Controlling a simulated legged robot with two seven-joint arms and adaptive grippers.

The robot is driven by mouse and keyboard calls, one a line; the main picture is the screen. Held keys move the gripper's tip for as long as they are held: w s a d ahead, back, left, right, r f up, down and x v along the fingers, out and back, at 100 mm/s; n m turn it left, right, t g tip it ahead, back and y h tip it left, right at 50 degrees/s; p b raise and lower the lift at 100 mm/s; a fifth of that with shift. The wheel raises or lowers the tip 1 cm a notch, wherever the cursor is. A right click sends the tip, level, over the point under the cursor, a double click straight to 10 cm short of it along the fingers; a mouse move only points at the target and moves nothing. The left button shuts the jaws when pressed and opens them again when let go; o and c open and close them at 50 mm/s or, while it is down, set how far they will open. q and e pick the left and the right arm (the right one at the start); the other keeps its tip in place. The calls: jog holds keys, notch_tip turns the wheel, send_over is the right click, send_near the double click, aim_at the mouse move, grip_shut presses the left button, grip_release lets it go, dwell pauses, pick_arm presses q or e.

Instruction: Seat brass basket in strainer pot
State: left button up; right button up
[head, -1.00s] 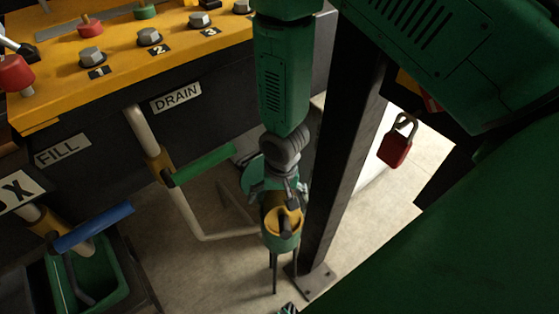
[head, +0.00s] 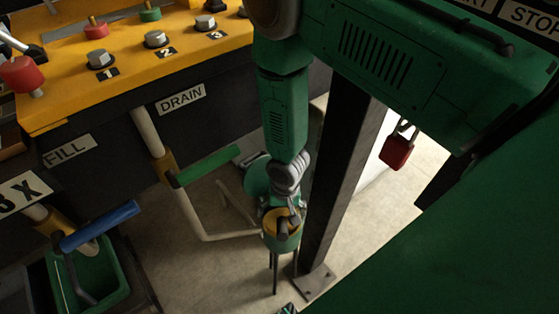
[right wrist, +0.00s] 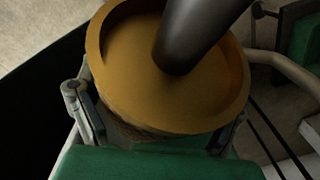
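The brass basket (head: 269,226) shows as a round yellow shape at the top of the green strainer pot (head: 283,246), which stands on thin legs. I cannot tell how deep it sits. My right gripper (head: 290,212) is directly above it, pointing down, its fingers too small to read. In the right wrist view the basket (right wrist: 130,50) fills the middle, slightly tilted, with part of its outer wall showing below the rim. A dark cylinder (right wrist: 195,35) reaches into it; whether it is a handle or a finger is unclear. My left gripper is out of view.
A dark post (head: 338,190) stands close to the right of the pot. A green disc (head: 257,178) is behind it on the left. Pipes with a green lever (head: 208,165) and a blue lever (head: 98,226) are left. A red padlock (head: 396,152) hangs right.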

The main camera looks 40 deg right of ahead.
jog(key=shift+w+d, duration=0.2)
jog(key=c, duration=0.3)
jog(key=shift+d+f, duration=0.1)
jog(key=shift+d, duration=0.6)
jog(key=shift+c, duration=1.2)
jog(key=shift+w+a+r, duration=0.1)
jog(key=shift+a+r, duration=0.05)
jog(key=shift+r, duration=0.2)
notch_tip(320, 180, up, 9)
jog(key=shift+a+r, duration=0.1)
jog(key=shift+c, duration=0.2)
